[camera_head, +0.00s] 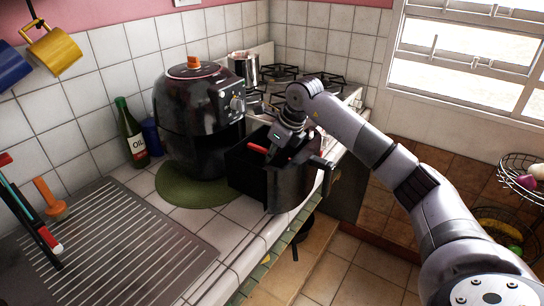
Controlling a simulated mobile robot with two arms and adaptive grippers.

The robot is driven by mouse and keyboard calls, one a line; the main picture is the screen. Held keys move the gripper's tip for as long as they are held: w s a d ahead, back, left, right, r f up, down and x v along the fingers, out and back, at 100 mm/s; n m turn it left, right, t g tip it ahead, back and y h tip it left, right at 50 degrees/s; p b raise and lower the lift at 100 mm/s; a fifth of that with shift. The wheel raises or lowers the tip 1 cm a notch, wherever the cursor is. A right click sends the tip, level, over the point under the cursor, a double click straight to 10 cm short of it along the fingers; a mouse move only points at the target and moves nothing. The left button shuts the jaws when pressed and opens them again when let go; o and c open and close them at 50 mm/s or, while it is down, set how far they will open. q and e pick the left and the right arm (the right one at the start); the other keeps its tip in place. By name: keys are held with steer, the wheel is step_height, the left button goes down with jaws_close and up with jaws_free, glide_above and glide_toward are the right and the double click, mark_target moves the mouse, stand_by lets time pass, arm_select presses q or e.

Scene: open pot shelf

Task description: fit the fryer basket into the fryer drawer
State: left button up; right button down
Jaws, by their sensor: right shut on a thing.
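The fryer drawer (246,178) is a dark open-topped box on the counter's front edge, in front of the black air fryer (185,125). Its glossy front with a handle (322,165) faces right. My right gripper (284,152) reaches down into the drawer's opening and is shut. The fryer basket is mostly hidden by the drawer walls and my gripper; a red part (257,148) shows at the opening beside the fingers. I cannot tell how deep or how level the basket sits. My left gripper is not in view.
The air fryer stands on a green mat (175,190), with an oil bottle (131,133) to its left. A stove (300,80) with a pot (244,68) is behind. A ribbed drainboard (120,245) fills the front left. Wire fruit baskets (500,222) hang at right.

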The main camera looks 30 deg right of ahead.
steer(key=c, duration=1.6)
jaws_free()
steer(key=shift+o, duration=0.4)
steer(key=shift+f, duration=0.1)
steer(key=shift+o, duration=1.4)
steer(key=shift+p+v, duration=2.3)
steer(key=shift+v, duration=1.8)
steer(key=shift+a, duration=0.1)
